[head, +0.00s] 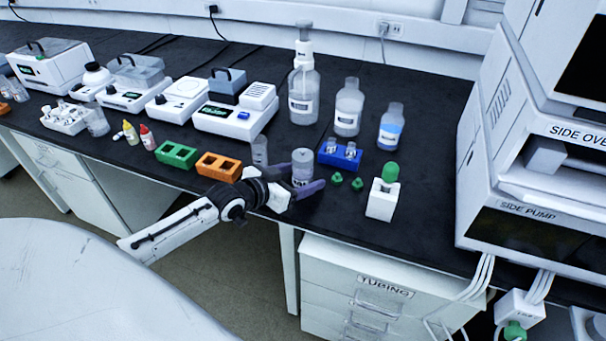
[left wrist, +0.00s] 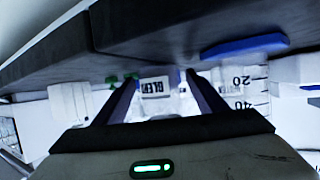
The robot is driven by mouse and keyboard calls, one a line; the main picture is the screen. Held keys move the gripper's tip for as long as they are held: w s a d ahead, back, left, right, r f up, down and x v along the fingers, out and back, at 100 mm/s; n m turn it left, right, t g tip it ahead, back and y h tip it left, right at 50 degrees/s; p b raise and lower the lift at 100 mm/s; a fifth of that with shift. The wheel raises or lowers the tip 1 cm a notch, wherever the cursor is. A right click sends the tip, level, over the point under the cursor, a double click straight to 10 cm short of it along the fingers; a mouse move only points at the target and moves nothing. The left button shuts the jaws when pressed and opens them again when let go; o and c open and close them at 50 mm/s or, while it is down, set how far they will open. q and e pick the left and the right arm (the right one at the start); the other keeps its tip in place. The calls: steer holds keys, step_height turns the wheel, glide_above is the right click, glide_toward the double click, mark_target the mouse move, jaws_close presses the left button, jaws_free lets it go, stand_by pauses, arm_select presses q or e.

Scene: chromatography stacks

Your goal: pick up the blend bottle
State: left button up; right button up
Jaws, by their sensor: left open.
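The blend bottle (head: 302,160) is a small clear bottle with a grey-lilac top, standing upright near the bench's front edge. In the left wrist view its label (left wrist: 158,87) appears upside down between my two dark fingers. My left gripper (head: 304,181) is open at the bottle, its fingers reaching to either side. The lower part of the bottle is partly hidden by the gripper in the head view. I cannot tell whether either finger touches it. My right gripper is not in view.
A clear graduated beaker (head: 260,151) stands close on the left. An orange rack (head: 219,166) and green rack (head: 177,154) are further left. A blue vial rack (head: 339,157), green caps (head: 357,184) and a white holder (head: 381,202) stand to the right. Taller bottles (head: 347,108) are behind.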

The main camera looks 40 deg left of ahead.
arm_select(q)
steer(key=shift+w, duration=0.2)
steer(key=c, duration=1.2)
step_height(320, 180, up, 17)
steer(key=shift+f+p, duration=0.1)
steer(key=shift+p, duration=0.75)
step_height(320, 180, up, 14)
steer(key=p, duration=0.4)
steer(key=shift+f, duration=3.9)
